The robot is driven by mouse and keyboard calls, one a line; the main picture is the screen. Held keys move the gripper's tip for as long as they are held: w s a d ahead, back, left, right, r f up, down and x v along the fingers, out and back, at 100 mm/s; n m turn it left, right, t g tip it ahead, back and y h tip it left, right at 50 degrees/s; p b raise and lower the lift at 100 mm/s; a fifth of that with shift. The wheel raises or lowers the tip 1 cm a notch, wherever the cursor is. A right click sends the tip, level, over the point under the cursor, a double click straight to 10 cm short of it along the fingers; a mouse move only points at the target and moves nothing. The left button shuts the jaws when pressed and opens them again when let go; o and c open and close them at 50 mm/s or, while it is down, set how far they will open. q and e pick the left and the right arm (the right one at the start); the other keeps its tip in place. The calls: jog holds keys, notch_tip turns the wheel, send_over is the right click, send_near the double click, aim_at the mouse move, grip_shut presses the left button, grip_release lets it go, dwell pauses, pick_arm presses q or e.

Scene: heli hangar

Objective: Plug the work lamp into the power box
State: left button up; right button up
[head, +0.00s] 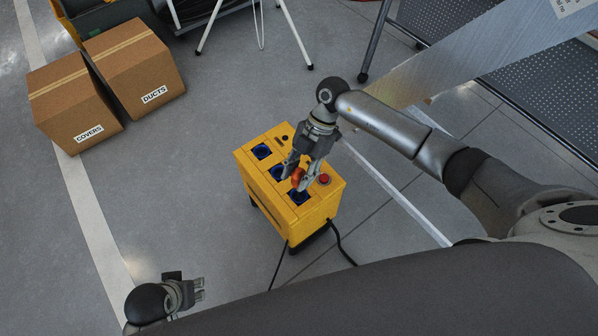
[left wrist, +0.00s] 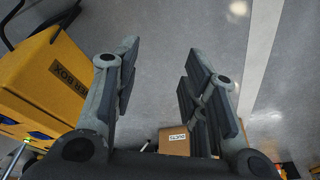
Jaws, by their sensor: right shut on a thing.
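The yellow power box (head: 316,211) stands on the floor, with blue sockets and a red button (head: 324,179) on top. My right gripper (head: 298,174) points down over it, shut on an orange plug (head: 297,175). The plug is at or just above the blue socket nearest me (head: 299,197); whether it touches or enters it I cannot tell. My left gripper (head: 199,290) is open and empty, low at the left; the left wrist view shows its fingers apart (left wrist: 160,68) with the power box (left wrist: 45,75) at left. No whole work lamp is clearly visible; only white tripod legs (head: 290,35) show at the top.
Two cardboard boxes, marked COVERS (head: 75,105) and DUCTS (head: 135,70), stand at the upper left. A black cable (head: 340,245) runs from the power box toward me. A perforated grey platform (head: 500,50) is at the upper right. The floor left of the power box is clear.

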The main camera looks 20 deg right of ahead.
jog(key=shift+f+b, duration=0.6)
jog(key=shift+f, duration=0.1)
jog(key=shift+f+b, duration=1.35)
jog(key=shift+b, duration=0.05)
pick_arm(q)
jog(key=v, duration=0.7)
jog(key=shift+r+t, duration=0.3)
jog(key=shift+w+a+r+p, duration=0.1)
jog(key=shift+a+r+p, duration=0.05)
jog(key=shift+r+p, duration=0.6)
jog(key=shift+f, duration=0.2)
pick_arm(e)
jog(key=shift+f, duration=0.2)
pick_arm(q)
jog(key=shift+f+b, duration=0.45)
jog(key=shift+b, duration=0.15)
pick_arm(e)
jog(key=shift+f, duration=0.85)
jog(key=shift+f, duration=0.15)
pick_arm(q)
jog(key=shift+w+f, duration=0.1)
pick_arm(e)
jog(key=shift+f, duration=0.1)
